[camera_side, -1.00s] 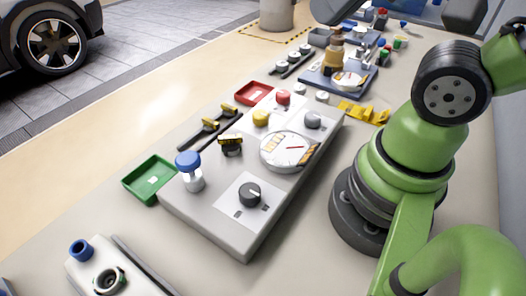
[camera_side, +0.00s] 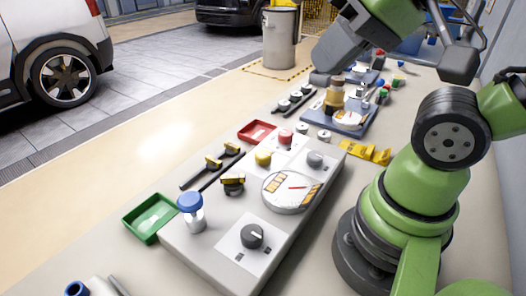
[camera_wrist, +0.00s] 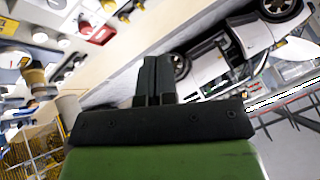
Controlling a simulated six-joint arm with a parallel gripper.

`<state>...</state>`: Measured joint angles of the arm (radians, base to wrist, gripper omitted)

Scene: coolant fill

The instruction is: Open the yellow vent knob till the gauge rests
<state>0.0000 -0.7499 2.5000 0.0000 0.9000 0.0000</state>
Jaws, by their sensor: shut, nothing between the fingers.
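The yellow vent knob (camera_side: 263,158) stands upright on the grey panel box (camera_side: 215,262), left of the red knob (camera_side: 286,136). The round white gauge (camera_side: 290,192) lies to the right and nearer, with orange marked segments and a thin red needle pointing right. My gripper (camera_wrist: 157,62) shows in the wrist view with its two dark fingers together and nothing between them. In the side view my arm's dark end hangs at the top, beyond the panel and well apart from the yellow knob; the fingertips cannot be made out there.
The panel also bears a blue-capped bottle (camera_side: 192,213), a black dial (camera_side: 252,236), a grey knob (camera_side: 315,159) and a black-and-yellow knob (camera_side: 233,184). A green tray (camera_side: 150,217) and a red tray (camera_side: 257,131) lie along its left side. A yellow bracket (camera_side: 366,153) lies right.

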